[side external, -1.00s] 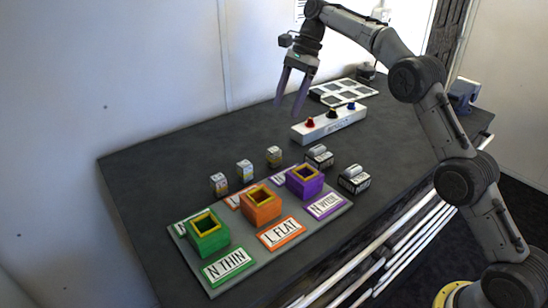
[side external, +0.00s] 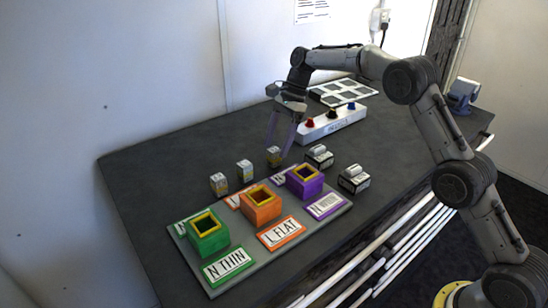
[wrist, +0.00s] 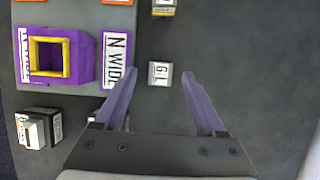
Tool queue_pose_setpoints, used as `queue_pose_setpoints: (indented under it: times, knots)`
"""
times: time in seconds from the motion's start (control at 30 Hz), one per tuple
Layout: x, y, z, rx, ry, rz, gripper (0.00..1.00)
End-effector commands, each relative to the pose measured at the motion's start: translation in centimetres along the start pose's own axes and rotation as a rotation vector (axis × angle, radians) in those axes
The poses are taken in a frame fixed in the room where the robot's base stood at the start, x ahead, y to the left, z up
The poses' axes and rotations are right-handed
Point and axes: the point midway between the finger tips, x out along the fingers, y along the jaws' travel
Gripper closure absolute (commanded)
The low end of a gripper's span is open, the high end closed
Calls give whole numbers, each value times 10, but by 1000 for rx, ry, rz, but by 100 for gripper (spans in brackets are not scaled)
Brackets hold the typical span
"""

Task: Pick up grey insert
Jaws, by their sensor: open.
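A small grey block (side external: 273,156) with a pale labelled top, which looks like the grey insert, stands on the dark table behind the purple box. In the wrist view its top (wrist: 160,76) shows the marking "6L". My gripper (side external: 280,152) is open and points down at it. In the wrist view the block appears between the fingertips of my gripper (wrist: 160,73), with space on both sides. The fingers do not appear to touch it. I cannot tell the exact height of the fingertips over the table.
Two similar small blocks (side external: 244,171) (side external: 219,183) stand to the left. Green (side external: 209,240), orange (side external: 262,208) and purple (side external: 306,188) open boxes stand on a labelled board. Two dark blocks (side external: 319,156) (side external: 353,179) sit nearby. A knobbed control box (side external: 330,125) stands behind.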

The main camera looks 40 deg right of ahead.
Motion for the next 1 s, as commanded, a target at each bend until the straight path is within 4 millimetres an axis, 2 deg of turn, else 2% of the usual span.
queue_pose_setpoints:
  times: [0.03,0.2,0.53,0.9,0.93,1.0]
  knots:
    - [10,1,-2,2,-1,5,28]
    - [30,0,-3,1,0,3,28]
    - [36,0,-3,0,0,0,29]
    - [35,0,-3,0,0,0,96]
    - [35,0,-3,0,0,0,100]
    - [35,0,-3,0,0,0,100]
